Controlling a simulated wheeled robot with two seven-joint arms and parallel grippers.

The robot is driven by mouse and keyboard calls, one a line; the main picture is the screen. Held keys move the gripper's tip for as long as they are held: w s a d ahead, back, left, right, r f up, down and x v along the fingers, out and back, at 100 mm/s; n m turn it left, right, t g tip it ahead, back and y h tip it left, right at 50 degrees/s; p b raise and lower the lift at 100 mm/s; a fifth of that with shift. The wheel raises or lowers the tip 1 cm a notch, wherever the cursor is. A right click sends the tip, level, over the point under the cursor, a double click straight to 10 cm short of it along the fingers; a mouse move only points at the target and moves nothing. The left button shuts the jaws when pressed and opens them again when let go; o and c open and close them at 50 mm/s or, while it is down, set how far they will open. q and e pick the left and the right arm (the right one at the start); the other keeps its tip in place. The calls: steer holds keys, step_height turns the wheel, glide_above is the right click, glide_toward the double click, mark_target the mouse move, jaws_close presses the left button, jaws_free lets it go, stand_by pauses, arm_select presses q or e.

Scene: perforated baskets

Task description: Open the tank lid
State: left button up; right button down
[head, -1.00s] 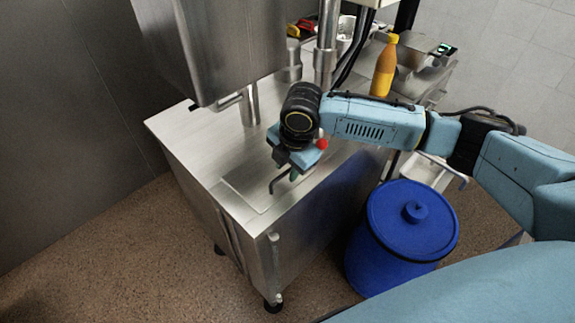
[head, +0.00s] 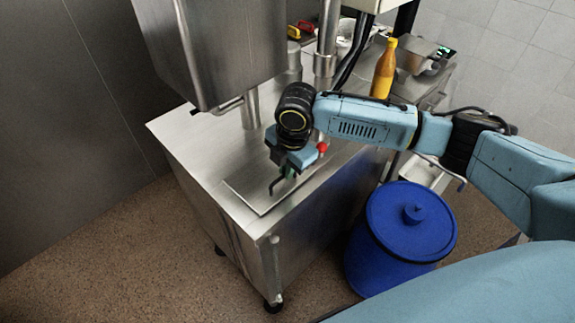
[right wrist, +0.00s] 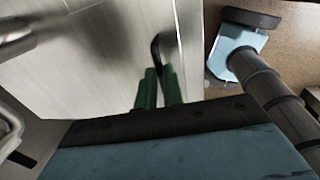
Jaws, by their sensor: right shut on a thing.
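The tank lid (head: 246,194) looks like a flat steel plate on top of the metal machine, near its front edge. A thin dark bent handle (head: 272,186) is at the lid. My right gripper (head: 288,174) is over the lid, its green fingers shut on the handle. The right wrist view shows the fingers (right wrist: 159,78) close around the dark handle (right wrist: 157,45), with pale steel surface (right wrist: 100,60) beside it. The palm hides part of the grip. My left gripper is not in view.
A blue drum (head: 400,245) with a knobbed cover stands on the floor to the right. A steel hopper (head: 215,50) hangs over the machine top (head: 195,140). An orange bottle (head: 384,70) stands at the back. Floor is free at the lower left.

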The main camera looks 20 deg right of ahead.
mark_target(275, 175)
steer(key=r+p, duration=0.1)
steer(key=w+r+g+p, duration=0.1)
steer(key=p, duration=0.1)
steer(key=w+r+g+p, duration=0.1)
steer(key=shift+a+r+h, duration=0.2)
steer(key=shift+a+h, duration=0.2)
steer(key=shift+g, duration=0.6)
steer(key=shift+w+a+r+p, duration=0.3)
steer(key=shift+w+r+p, duration=0.15)
steer(key=shift+w+r, duration=0.3)
steer(key=shift+w+a+r+p, duration=0.35)
steer(key=shift+w+r, duration=0.2)
steer(key=shift+w, duration=0.3)
steer(key=shift+h, duration=0.3)
